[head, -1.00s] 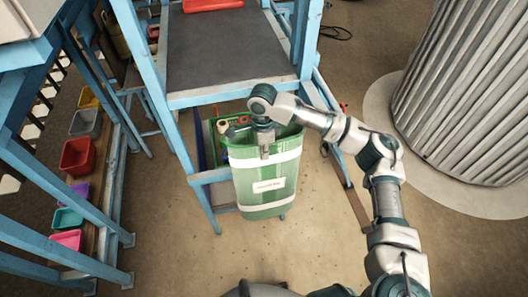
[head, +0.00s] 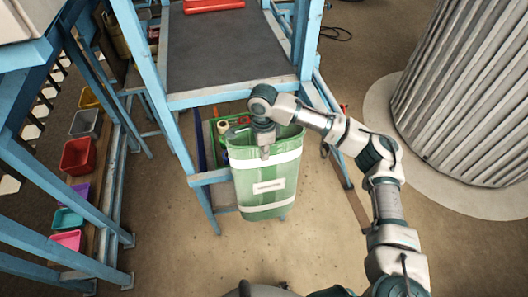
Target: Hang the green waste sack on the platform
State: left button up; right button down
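The green waste sack (head: 264,205) with white bands and a pale label hangs upright at the front of the blue-framed platform (head: 225,50), below the dark top. My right gripper (head: 265,152) points down at the sack's front upper rim, over the upper white band. Its fingers are small here and partly hidden, so I cannot tell whether they grip the rim. I cannot tell whether the sack is hooked on the frame or hangs from the gripper. My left gripper is not in view.
Blue frames with several coloured bins, such as a red bin (head: 78,155), stand at the left. A large ribbed grey cylinder (head: 465,100) stands at the right. A red object (head: 213,5) lies on the platform. The floor in front is clear.

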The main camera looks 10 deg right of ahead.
jog(key=shift+w, duration=1.9)
dwell(0.4)
jog(key=shift+w+f, duration=0.1)
jog(key=shift+w, duration=0.5)
jog(key=shift+w+f, duration=0.15)
jog(key=shift+f, duration=0.25)
dwell(0.4)
dwell(0.3)
